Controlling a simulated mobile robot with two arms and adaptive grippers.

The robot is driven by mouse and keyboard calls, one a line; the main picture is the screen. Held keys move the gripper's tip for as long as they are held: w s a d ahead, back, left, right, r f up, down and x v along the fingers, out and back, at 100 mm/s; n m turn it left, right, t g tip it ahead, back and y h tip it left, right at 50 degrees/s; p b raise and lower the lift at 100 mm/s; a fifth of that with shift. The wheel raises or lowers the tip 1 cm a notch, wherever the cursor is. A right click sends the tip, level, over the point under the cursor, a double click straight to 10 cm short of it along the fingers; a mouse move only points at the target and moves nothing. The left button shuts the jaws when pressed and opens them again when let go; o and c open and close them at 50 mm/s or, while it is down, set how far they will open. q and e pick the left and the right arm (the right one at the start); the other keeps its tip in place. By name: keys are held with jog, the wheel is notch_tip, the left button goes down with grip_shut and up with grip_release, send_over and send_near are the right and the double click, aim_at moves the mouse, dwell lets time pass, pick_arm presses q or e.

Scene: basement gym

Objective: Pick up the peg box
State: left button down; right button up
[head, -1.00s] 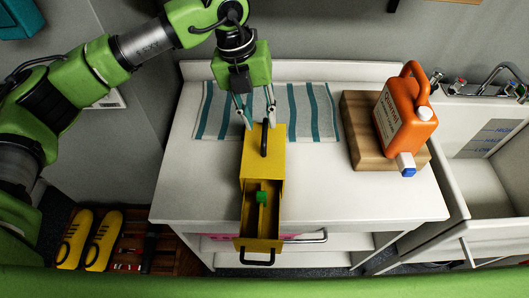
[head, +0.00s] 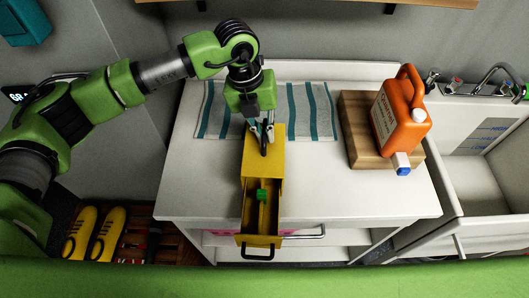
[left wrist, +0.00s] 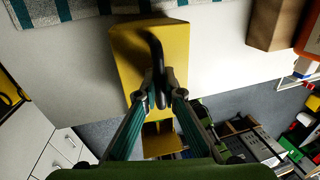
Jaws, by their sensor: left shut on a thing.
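The peg box is a yellow box (head: 265,167) with a dark arched handle on top. It stands on the white counter, and its open drawer (head: 258,222) points toward me past the counter's front edge. A green piece (head: 262,195) sits in the drawer. My left gripper (head: 263,131) is above the box, shut on its handle. The left wrist view shows the fingers (left wrist: 163,88) on both sides of the black handle, with the yellow box top (left wrist: 132,62) beneath. I cannot see any gap under the box. My right gripper is out of view.
An orange jug (head: 398,115) stands on a wooden block (head: 360,143) at the right. A striped towel (head: 300,110) lies behind the box. A sink (head: 480,175) is at the far right. Yellow shoes (head: 95,235) are at lower left. The counter on both sides is clear.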

pick_arm(q)
jog(key=shift+r+p, duration=0.4)
jog(key=shift+r, duration=0.5)
jog(key=s+r+p, duration=0.3)
jog(key=s+r, duration=0.8)
jog(key=s, duration=0.3)
jog(key=shift+r, duration=0.15)
